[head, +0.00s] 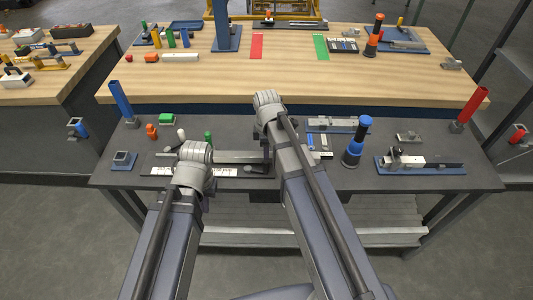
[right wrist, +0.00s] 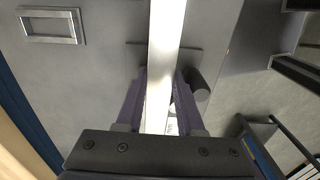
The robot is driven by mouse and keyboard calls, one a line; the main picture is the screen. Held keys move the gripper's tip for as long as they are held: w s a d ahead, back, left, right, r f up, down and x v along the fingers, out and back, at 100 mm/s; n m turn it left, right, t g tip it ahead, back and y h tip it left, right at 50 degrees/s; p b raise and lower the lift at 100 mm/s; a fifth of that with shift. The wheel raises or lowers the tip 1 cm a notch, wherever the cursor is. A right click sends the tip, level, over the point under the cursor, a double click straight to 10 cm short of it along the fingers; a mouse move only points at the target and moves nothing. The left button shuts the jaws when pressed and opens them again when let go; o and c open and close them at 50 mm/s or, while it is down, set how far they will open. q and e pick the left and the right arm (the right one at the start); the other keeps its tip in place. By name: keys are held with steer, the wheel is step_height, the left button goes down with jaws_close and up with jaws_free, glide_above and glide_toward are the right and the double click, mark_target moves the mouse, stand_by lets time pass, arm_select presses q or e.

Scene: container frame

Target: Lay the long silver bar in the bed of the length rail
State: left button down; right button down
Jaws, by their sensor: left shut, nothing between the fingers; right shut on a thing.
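The long silver bar (head: 238,157) lies roughly level in the head view, between my two arms. My right gripper (head: 262,163) is shut on it; in the right wrist view the bar (right wrist: 166,45) runs between the two dark fingers (right wrist: 161,100). A dark strip with white labels (head: 225,171), seemingly the length rail, lies just in front of the bar. I cannot tell whether the bar touches its bed. My left gripper (head: 193,158) is shut and empty near the bar's left end; its fingertips are mostly hidden by its own wrist.
A blue cylinder (head: 357,142) stands right of my right arm. A blue-based fixture (head: 420,164) lies further right. A raised wooden worktop (head: 285,82) lies behind.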

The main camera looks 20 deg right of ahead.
steer(key=shift+f+b, duration=0.55)
steer(key=shift+f, duration=0.05)
jaws_free()
stand_by(0.8)
steer(key=shift+r, duration=0.15)
step_height(320, 180, up, 7)
steer(key=p, duration=0.7)
stand_by(0.4)
